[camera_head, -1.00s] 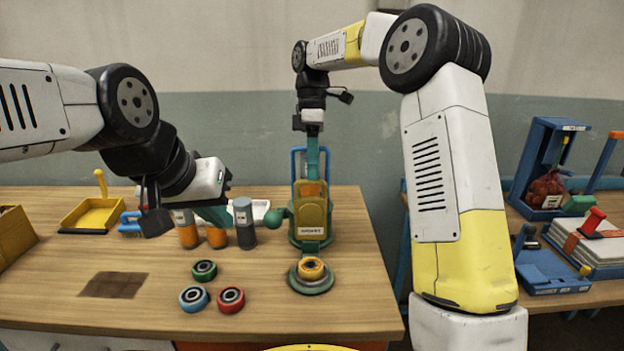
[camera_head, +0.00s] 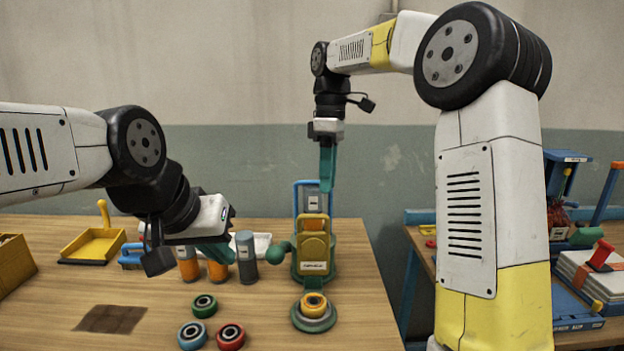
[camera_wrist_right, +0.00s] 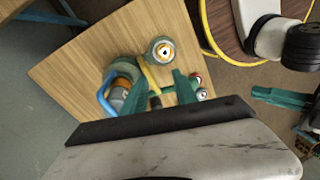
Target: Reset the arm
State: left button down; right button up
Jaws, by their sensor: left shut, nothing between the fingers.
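My right gripper (camera_head: 327,185) points straight down above and slightly right of the green press (camera_head: 299,262); its teal fingers are empty. In the right wrist view its fingers (camera_wrist_right: 157,90) are spread apart. My left gripper (camera_head: 222,258) is shut and empty, low over the table in front of the grey and orange cylinders (camera_head: 246,257). It also shows at the right edge of the right wrist view (camera_wrist_right: 282,97). The press has a yellow front, a blue loop and a green knob; a yellow ring (camera_head: 314,300) sits on its round base plate.
Green (camera_head: 204,306), blue (camera_head: 193,336) and red (camera_head: 230,337) rings lie on the wooden table (camera_head: 262,318) near a dark patch (camera_head: 112,319). A yellow tray (camera_head: 91,248) stands at the left. A second bench at the right holds a blue frame and a stack of pads (camera_head: 590,277).

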jog(key=s+d+f+m+t, duration=0.1)
jog(key=s+d+m+t, duration=0.1)
jog(key=s+m, duration=0.3)
jog(key=s+d+f+m+t+y, duration=0.1)
jog(key=s+d+f+m+t, duration=0.1)
jog(key=s, duration=0.7)
jog(key=s+d+f+m+t, duration=0.2)
jog(key=s+d+m+t, duration=0.2)
jog(key=s+d+m, duration=0.2)
jog(key=shift+s+d+m+y, duration=0.3)
jog(key=shift+s+m+y, duration=0.1)
jog(key=shift+m, duration=0.4)
